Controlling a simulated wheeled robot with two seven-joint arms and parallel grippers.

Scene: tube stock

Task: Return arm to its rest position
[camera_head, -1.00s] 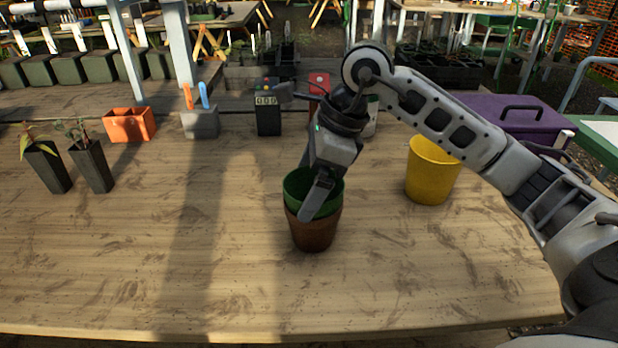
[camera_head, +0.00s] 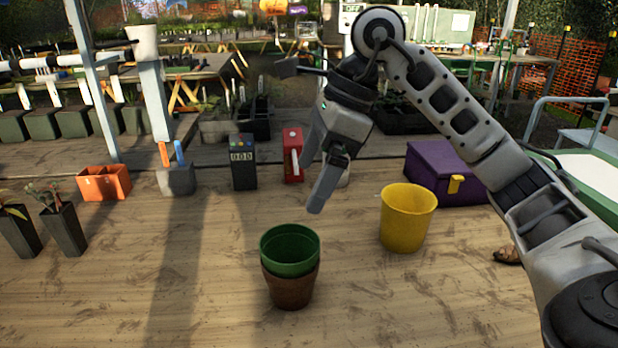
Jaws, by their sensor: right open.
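My right arm comes in from the right edge and arches over the table. My right gripper (camera_head: 316,182) hangs in the air, fingers pointing down and a little left, open and empty. Below it and to the left, a green pot (camera_head: 290,246) sits nested in a terracotta pot (camera_head: 289,290) on the wooden table (camera_head: 215,285). The gripper is clear of both pots. My left gripper is not in the view.
A yellow bucket (camera_head: 406,222) stands right of the pots, with a purple box (camera_head: 441,170) behind it. Along the back are an orange planter (camera_head: 104,185), a grey tool block (camera_head: 177,180), a black meter (camera_head: 243,170) and a red item (camera_head: 292,150). Two dark pots with seedlings (camera_head: 66,229) stand left.

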